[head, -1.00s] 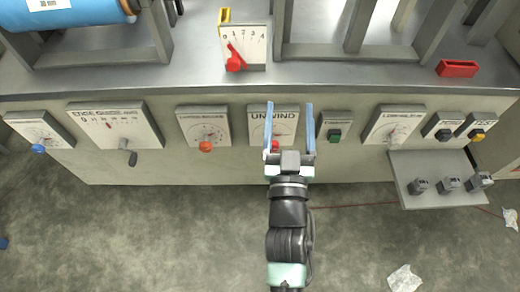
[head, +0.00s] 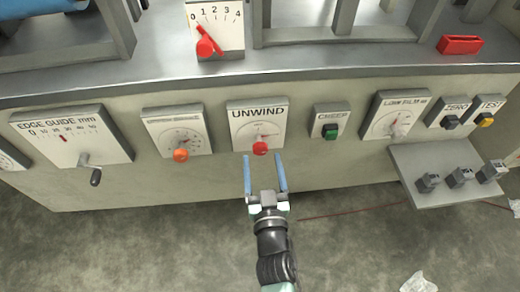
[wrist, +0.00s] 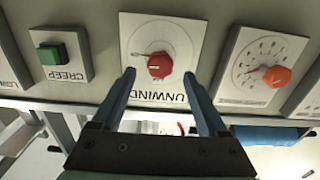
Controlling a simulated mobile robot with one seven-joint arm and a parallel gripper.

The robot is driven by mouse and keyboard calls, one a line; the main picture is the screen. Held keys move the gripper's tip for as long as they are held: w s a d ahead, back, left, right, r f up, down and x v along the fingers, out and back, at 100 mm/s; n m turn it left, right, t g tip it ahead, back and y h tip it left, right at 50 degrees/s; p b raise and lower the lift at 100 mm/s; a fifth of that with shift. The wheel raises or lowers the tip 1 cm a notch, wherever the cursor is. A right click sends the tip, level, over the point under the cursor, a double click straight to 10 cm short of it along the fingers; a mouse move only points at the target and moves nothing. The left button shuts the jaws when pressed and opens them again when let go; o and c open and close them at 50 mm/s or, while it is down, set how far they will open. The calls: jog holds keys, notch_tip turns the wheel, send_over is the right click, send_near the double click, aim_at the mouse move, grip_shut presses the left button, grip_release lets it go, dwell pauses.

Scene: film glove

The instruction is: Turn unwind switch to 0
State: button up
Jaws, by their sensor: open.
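The unwind switch is a white panel labelled UNWIND (head: 244,112) with a red knob (head: 260,148) at its lower middle, on the machine's front face. In the wrist view the panel is upside down, and the red knob (wrist: 160,65) shows a pale mark on its face. My gripper (head: 264,157) is open, its two blue fingers pointing at the panel's lower edge. In the wrist view the fingertips (wrist: 159,73) lie on either side of the knob in the picture, with nothing between them. I cannot tell how far they are from it.
An orange-knob dial (head: 181,155) is left of the unwind panel; a green CREEP button (head: 330,131) is right of it. The edge guide crank (head: 95,176) sticks out further left. A shelf with several switches (head: 450,196) juts out at right.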

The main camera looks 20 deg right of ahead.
aim_at(261, 151)
jog(key=shift+b+x, duration=0.35)
jog(key=shift+x, duration=2.2)
grip_shut()
